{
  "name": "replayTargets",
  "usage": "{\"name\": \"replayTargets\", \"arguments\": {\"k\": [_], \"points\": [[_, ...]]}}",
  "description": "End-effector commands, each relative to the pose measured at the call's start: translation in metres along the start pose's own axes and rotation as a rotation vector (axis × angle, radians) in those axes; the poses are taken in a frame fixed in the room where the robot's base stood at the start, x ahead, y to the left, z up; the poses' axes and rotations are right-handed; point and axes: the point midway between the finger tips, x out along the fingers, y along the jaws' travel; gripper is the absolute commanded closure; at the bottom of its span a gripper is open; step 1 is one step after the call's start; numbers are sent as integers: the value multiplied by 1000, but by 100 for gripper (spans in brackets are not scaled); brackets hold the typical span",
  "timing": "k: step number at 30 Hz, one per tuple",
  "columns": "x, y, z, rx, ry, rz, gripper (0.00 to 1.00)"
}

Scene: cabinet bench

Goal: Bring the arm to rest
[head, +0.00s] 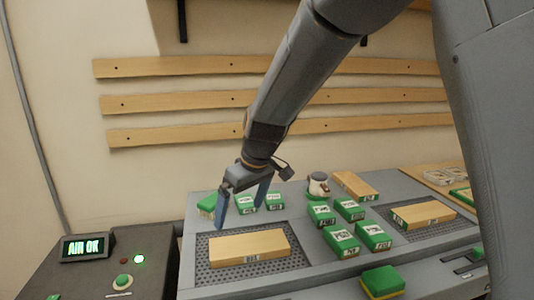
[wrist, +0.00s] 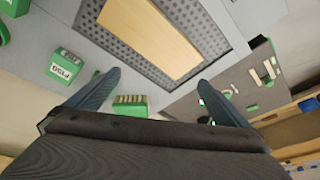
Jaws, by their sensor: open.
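My gripper (head: 243,208) hangs from my arm above the grey bench in the head view. Its two blue fingers are spread apart with nothing between them. In the wrist view my gripper (wrist: 165,100) is also open and empty. A wooden block (head: 248,247) lies on the dark perforated mat (head: 215,273) just in front of and below the fingers. The same block shows in the wrist view (wrist: 155,35), beyond the fingertips.
Several green labelled blocks (head: 341,239) stand right of the mat. A second wooden block (head: 424,214) lies on another mat at right. A green and yellow block (head: 382,281) sits at the front edge. A control box (head: 122,262) with a lit "AIR OK" display (head: 84,247) stands at left.

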Motion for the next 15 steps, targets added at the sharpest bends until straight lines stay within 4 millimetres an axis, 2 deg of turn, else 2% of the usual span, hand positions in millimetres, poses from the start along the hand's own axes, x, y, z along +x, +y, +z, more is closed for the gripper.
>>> {"name": "replayTargets", "arguments": {"k": [5, 8, 11, 12, 15], "points": [[-5, 22, 56, 134, -45, 30, 0], [-8, 33, 97, 232, -78, 51, 0], [-14, 42, 155, 366, -121, 80, 0], [-16, 45, 182, 429, -140, 94, 0], [-22, 43, 244, 576, -185, 126, 0]]}}
